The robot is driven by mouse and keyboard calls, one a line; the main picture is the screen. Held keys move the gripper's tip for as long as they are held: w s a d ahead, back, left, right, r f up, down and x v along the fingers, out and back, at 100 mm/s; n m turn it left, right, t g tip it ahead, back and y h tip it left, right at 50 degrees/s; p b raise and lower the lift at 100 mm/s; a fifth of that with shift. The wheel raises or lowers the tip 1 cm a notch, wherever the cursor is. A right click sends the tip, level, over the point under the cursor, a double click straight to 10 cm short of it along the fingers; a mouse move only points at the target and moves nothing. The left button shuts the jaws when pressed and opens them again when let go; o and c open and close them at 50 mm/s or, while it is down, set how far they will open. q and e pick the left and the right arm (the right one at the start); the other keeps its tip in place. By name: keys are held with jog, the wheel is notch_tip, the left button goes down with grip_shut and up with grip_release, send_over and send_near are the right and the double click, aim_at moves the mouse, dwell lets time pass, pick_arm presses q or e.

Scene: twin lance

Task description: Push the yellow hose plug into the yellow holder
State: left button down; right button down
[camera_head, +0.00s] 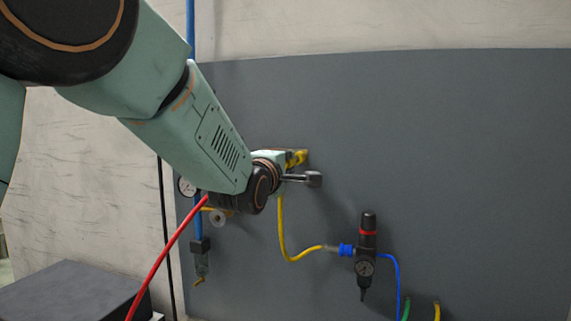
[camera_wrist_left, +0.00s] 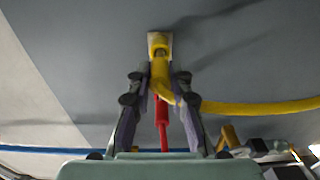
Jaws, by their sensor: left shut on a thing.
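My left gripper (camera_head: 290,167) is at the grey panel, its fingers mostly hidden behind my wrist in the head view. In the left wrist view its two fingers (camera_wrist_left: 160,78) are shut on the yellow hose plug (camera_wrist_left: 161,88), one on each side. The plug also shows as a small yellow bit in the head view (camera_head: 298,157). Its far end lines up with the yellow holder (camera_wrist_left: 158,38) on a pale plate. A grey metal part shows between them, and I cannot tell how deep it sits. The yellow hose (camera_wrist_left: 250,108) bends off to the right. My right gripper is not in view.
The yellow hose (camera_head: 282,225) hangs down to a black regulator (camera_head: 367,240) with a gauge. A red hose (camera_head: 165,255) and a blue-piped fitting (camera_head: 200,245) are at the left. A dark box (camera_head: 70,290) stands lower left. The panel's upper right is clear.

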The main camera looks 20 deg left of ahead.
pick_arm(q)
jog(key=shift+w, duration=0.9)
dwell(1.2)
jog(key=c, duration=1.5)
grip_release()
jog(key=shift+o, duration=0.3)
jog(key=o, duration=0.5)
jog(key=shift+s, duration=0.1)
